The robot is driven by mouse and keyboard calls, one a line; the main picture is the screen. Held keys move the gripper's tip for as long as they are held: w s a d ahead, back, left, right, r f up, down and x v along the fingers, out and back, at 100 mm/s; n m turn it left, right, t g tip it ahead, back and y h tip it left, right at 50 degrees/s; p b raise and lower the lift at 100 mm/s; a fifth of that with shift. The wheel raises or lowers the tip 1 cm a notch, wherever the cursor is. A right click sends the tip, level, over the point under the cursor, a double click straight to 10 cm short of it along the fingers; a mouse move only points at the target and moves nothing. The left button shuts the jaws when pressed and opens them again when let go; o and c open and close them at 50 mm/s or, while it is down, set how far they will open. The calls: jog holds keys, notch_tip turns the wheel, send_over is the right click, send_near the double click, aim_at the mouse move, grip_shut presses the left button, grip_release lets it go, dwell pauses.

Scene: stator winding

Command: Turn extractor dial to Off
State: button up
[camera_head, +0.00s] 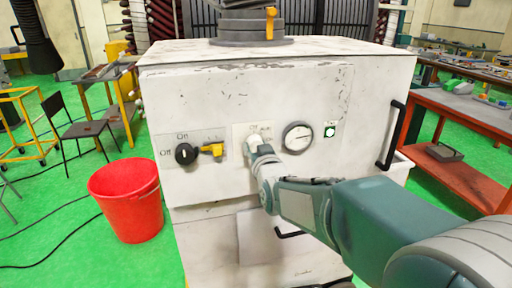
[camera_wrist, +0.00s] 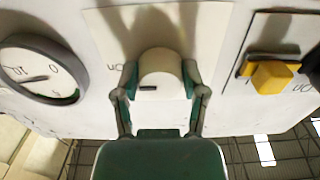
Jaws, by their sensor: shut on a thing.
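The extractor's white box (camera_head: 300,90) stands in front of me. A white round dial (camera_wrist: 160,66) with a short dark mark sits on a pale plate on its front. In the wrist view, my gripper (camera_wrist: 160,82) has one finger on each side of the dial and is shut on it. In the head view my gripper (camera_head: 257,149) reaches the same dial (camera_head: 253,139) and hides part of it. "Off" is printed above the dial in the head view; other lettering by it is too small or covered to read.
A black knob (camera_head: 184,153) and yellow lever (camera_head: 212,150) are left of the dial. A round gauge (camera_head: 297,137) and green button (camera_head: 330,131) are right. A black handle (camera_head: 392,134) juts from the box. A red bucket (camera_head: 127,205) stands on the green floor.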

jog(key=shift+n, duration=0.4)
jog(key=n, duration=0.3)
jog(key=shift+n, duration=0.3)
jog(key=n, duration=0.4)
jog(key=shift+n, duration=0.3)
jog(key=n, duration=0.4)
jog(key=shift+d+n, duration=0.1)
jog(key=shift+n, duration=2.4)
jog(key=o, duration=0.9)
jog(key=shift+o, duration=1.2)
jog(key=shift+a, duration=0.2)
